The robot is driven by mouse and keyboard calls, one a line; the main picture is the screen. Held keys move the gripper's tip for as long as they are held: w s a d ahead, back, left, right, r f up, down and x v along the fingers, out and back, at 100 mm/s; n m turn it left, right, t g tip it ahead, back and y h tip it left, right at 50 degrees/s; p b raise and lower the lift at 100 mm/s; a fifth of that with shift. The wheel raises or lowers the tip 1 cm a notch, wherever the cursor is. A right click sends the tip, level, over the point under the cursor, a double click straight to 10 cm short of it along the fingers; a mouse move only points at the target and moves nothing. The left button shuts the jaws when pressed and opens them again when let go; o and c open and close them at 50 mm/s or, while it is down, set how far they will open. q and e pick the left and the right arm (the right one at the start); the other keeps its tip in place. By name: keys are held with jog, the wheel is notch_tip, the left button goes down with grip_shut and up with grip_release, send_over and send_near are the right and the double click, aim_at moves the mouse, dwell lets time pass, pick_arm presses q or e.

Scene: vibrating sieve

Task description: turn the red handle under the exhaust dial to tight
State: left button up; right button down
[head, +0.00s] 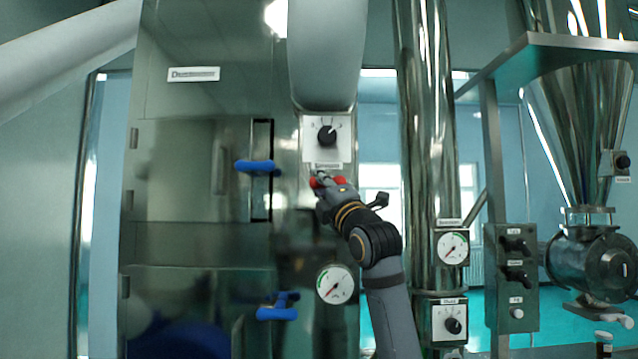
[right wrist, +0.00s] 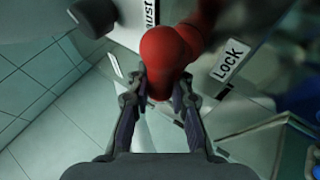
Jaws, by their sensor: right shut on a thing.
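The red handle (head: 315,182) is under a white dial plate (head: 341,140) with a black knob (head: 327,134). In the right wrist view the red handle (right wrist: 166,58) has a rounded end between my fingers. My right gripper (head: 325,180) is shut on it; the fingers also show in the right wrist view (right wrist: 166,92). A "Lock" label (right wrist: 230,60) is right of the handle there, and a partly hidden label ending in "ust" (right wrist: 150,12) is above it. The gripper covers part of the handle in the head view. My left gripper is not in view.
A steel cabinet with blue handles (head: 255,166) (head: 277,313) stands left of the red handle. A round gauge (head: 335,284) is below it. A steel pipe (head: 425,120) with another gauge (head: 453,248) and a knob plate (head: 449,322) is to the right, then a switch box (head: 515,275).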

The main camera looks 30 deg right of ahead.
jog(key=c, duration=1.2)
grip_release()
jog(key=shift+v, duration=6.05)
